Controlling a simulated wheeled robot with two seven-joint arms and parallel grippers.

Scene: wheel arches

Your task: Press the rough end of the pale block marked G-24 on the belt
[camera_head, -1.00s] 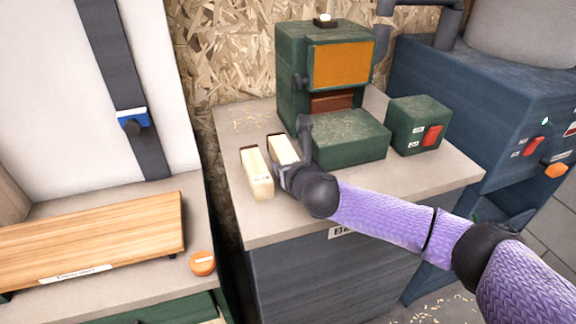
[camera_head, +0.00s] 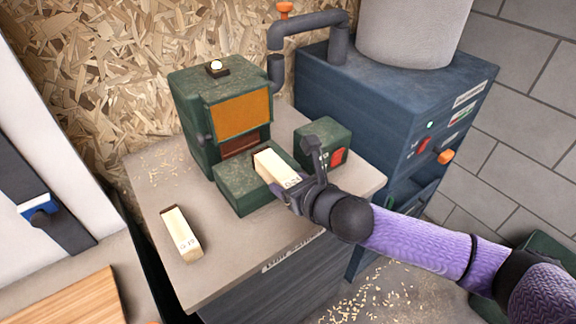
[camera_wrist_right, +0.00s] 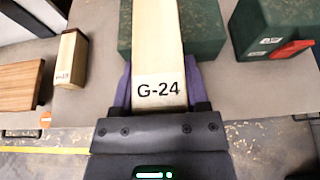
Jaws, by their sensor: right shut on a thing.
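The pale block marked G-24 (camera_head: 275,168) is in my right gripper (camera_head: 303,180), with its dark far end pointing toward the green sander. In the right wrist view the block (camera_wrist_right: 158,50) runs away from the jaws (camera_wrist_right: 160,100), its label facing the camera. The gripper is shut on its near end. The block is over or at the green front table (camera_head: 243,192) of the sander; I cannot tell whether it touches. The reddish-brown belt (camera_head: 240,146) shows in the opening under the orange guard (camera_head: 243,115), apart from the block. My left gripper is not in view.
A second pale block (camera_head: 180,234) lies on the bench (camera_head: 160,185) at the left; it also shows in the right wrist view (camera_wrist_right: 70,60). A green switch box with a red switch (camera_head: 322,143) stands right of the sander. A blue dust collector (camera_head: 390,100) stands behind.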

